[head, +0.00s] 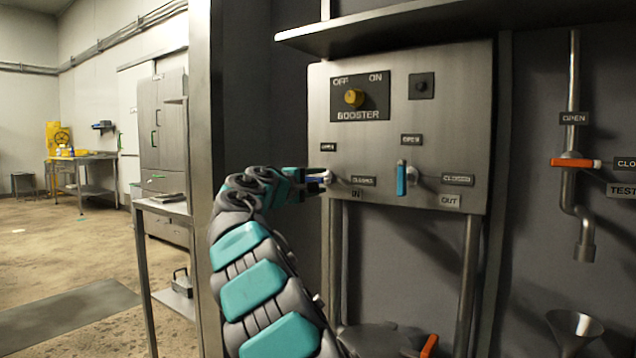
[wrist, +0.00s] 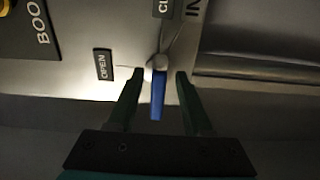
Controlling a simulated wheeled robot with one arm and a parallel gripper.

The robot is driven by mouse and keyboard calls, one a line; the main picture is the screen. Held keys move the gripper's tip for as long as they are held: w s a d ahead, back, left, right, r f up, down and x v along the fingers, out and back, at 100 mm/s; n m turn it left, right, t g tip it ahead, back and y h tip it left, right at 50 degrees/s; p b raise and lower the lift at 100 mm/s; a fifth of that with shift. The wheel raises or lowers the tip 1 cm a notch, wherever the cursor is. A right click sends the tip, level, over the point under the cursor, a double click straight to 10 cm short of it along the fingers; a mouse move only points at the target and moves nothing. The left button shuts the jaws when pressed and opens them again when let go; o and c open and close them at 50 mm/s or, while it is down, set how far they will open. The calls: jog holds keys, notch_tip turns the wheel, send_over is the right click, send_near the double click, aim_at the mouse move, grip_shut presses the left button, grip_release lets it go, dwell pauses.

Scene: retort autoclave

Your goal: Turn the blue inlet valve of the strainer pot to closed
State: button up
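The blue inlet valve (wrist: 157,97) is at the IN label, low on the left of the steel panel (head: 440,110). In the wrist view its blue lever stands between my two fingers, with a gap on each side. The lever points away from the CLOSED label (head: 363,181), and the OPEN label (wrist: 103,65) is off to one side. My gripper (wrist: 157,77) is open around the lever; it also shows in the head view (head: 318,181), where it partly hides the valve. A second blue lever (head: 401,178), near the OUT label, points up towards its OPEN label.
A yellow booster knob (head: 354,97) sits higher on the panel. A shelf (head: 400,24) overhangs it. A pipe with an orange lever (head: 575,163) is at right, above a funnel (head: 574,325). A post (head: 203,120) stands left of my arm. Open floor lies further left.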

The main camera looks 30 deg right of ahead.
jog(key=shift+s+a+r, duration=0.15)
jog(key=shift+a, duration=0.3)
jog(key=v, duration=0.7)
jog(key=shift+d, duration=0.1)
dwell(1.2)
